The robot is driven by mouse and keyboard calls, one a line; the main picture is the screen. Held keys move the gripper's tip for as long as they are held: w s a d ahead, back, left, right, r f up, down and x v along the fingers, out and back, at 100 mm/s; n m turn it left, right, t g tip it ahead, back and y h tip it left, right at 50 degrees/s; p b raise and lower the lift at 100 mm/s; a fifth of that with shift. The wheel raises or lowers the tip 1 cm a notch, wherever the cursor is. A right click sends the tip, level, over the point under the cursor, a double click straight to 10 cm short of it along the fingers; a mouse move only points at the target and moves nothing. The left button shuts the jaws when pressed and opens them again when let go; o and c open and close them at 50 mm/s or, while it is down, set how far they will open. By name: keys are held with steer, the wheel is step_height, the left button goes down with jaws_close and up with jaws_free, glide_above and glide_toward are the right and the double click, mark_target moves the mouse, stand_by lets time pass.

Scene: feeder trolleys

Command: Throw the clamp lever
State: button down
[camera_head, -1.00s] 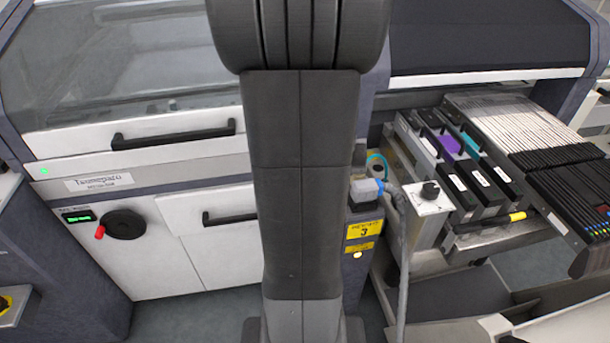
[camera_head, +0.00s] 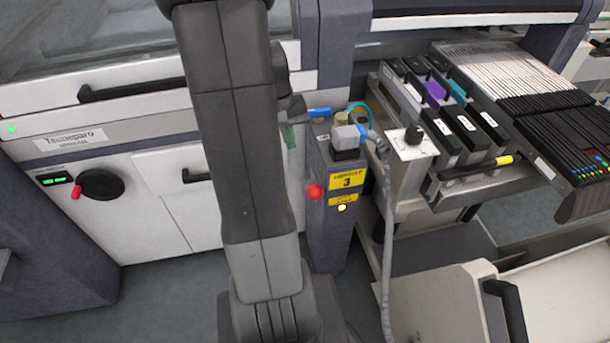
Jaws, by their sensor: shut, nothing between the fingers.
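Which part is the clamp lever is not certain from this view. A red ball knob (camera_head: 315,192) shows on the left side of the grey post (camera_head: 328,235) with the yellow "3" label, just right of my arm. A lever with a yellow end (camera_head: 490,162) lies nearly level across the front of the feeder trolley. My arm stands upright left of the post and covers part of the machine. A small grey part with a blue end (camera_head: 319,112) juts out beside the arm, partly covered.
A grey plug (camera_head: 347,138) with a hanging grey cable (camera_head: 389,240) sits atop the post. A knob box (camera_head: 408,160) stands right of it, beside several feeders. A pale cart with a black handle (camera_head: 507,310) fills the lower right.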

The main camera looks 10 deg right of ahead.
glide_toward(310, 189)
steer(key=w+a+f, duration=0.1)
steer(key=w+f, duration=0.3)
steer(key=f, duration=0.1)
steer(key=shift+s+d+f+b, duration=0.5)
steer(key=shift+s+d+f, duration=0.45)
steer(key=shift+s, duration=0.1)
